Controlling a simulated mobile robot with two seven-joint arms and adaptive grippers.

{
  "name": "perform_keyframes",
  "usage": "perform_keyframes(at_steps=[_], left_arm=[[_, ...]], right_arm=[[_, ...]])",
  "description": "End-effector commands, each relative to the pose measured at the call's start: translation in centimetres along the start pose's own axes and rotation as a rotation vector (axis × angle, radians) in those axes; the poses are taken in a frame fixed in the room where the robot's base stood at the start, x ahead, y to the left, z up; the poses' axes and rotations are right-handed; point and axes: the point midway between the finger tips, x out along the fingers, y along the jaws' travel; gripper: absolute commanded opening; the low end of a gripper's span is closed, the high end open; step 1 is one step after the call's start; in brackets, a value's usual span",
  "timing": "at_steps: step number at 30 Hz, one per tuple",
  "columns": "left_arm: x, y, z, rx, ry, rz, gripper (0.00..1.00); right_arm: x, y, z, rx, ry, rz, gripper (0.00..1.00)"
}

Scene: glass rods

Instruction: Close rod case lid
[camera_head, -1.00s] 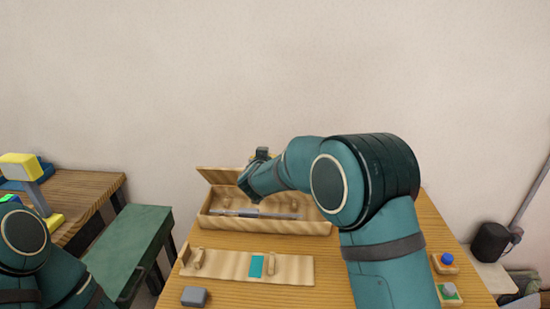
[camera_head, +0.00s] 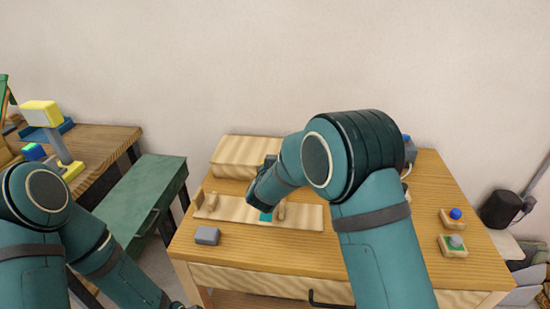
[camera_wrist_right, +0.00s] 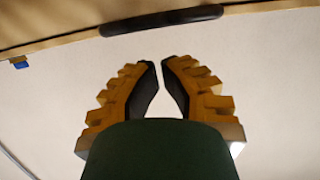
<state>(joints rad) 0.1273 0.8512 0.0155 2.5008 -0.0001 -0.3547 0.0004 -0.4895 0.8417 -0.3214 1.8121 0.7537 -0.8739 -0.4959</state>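The pale wooden rod case (camera_head: 236,168) stands at the back of the table, its right part hidden by my right arm. Its lid (camera_head: 250,143) lies down over the box, with no opening visible on the side that shows. The glass rod cannot be seen. My right arm reaches across in front of the case, and its dark end is just right of the visible lid. In the right wrist view my right gripper (camera_wrist_right: 158,68) has its fingertips close together with a narrow gap and nothing between them.
A wooden rack (camera_head: 230,208) with pegs and a teal patch lies in front of the case. A grey block (camera_head: 207,235) sits at front left. Blue (camera_head: 455,213) and grey (camera_head: 456,241) buttons are at right. A green bench (camera_head: 145,190) stands left.

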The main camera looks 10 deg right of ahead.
Motion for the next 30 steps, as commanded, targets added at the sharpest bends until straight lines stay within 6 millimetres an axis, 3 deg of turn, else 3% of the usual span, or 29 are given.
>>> perform_keyframes(at_steps=[6, 22, 26, 30], left_arm=[[0.5, -0.2, -0.1, 0.0, 0.003, 0.0, 0.0], [0.5, -0.2, -0.1, 0.0, 0.003, 0.0, 0.0], [0.5, -0.2, -0.1, 0.0, 0.003, 0.0, 0.0], [0.5, -0.2, -0.1, 0.0, 0.003, 0.0, 0.0]], right_arm=[[0.1, 0.0, 0.9, -0.001, 0.001, 0.001, 0.0], [-0.1, 0.0, 1.0, 0.0, 0.001, 0.0, 0.0], [-1.1, -0.1, 1.0, 0.0, 0.0, -0.001, 0.0], [-3.5, -0.1, 0.9, 0.001, 0.0, -0.002, 0.0]])
